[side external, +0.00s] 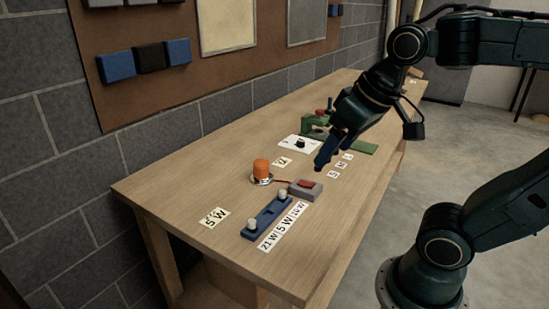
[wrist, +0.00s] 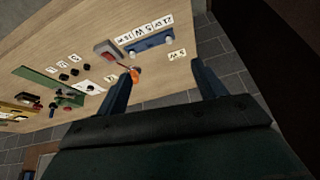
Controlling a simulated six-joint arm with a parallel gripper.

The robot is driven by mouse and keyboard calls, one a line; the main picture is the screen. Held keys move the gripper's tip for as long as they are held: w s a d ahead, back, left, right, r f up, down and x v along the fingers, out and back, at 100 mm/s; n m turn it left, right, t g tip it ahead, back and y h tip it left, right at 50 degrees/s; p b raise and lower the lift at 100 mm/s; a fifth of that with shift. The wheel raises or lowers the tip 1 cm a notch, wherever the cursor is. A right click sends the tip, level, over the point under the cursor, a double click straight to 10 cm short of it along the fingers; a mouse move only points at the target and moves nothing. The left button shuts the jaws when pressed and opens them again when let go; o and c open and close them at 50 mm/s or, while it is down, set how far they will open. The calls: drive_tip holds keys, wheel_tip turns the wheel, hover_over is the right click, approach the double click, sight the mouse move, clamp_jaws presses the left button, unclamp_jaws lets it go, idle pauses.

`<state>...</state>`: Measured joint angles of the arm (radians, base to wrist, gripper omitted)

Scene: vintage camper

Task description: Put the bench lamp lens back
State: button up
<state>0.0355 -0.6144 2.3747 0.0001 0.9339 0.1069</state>
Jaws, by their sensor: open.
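The orange lens (side external: 261,167) stands upright on a low, pale round base (side external: 262,181) on the workbench; I cannot tell whether it is seated. In the wrist view the orange lens (wrist: 134,75) shows near the tip of the left finger. My gripper (side external: 322,161) is above the bench, to the right of the lens and apart from it in the side view. In the wrist view its two fingers (wrist: 162,72) are spread, with nothing between them.
A grey box with a red switch (side external: 305,188) sits beside the lamp. A blue rack (side external: 265,219) with two pale bulbs lies in front, near a wattage label strip (side external: 284,227). A white card with a black knob (side external: 299,144) and a green fixture (side external: 316,125) stand behind.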

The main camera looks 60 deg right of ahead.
drive_tip(key=shift+n, duration=0.8)
drive_tip(key=shift+s+a+f, duration=0.2)
drive_tip(key=shift+s+f, duration=0.35)
drive_tip(key=shift+s, duration=0.3)
drive_tip(key=shift+s+a+f, duration=0.2)
drive_tip(key=shift+s+f, duration=0.3)
drive_tip(key=shift+s, duration=0.35)
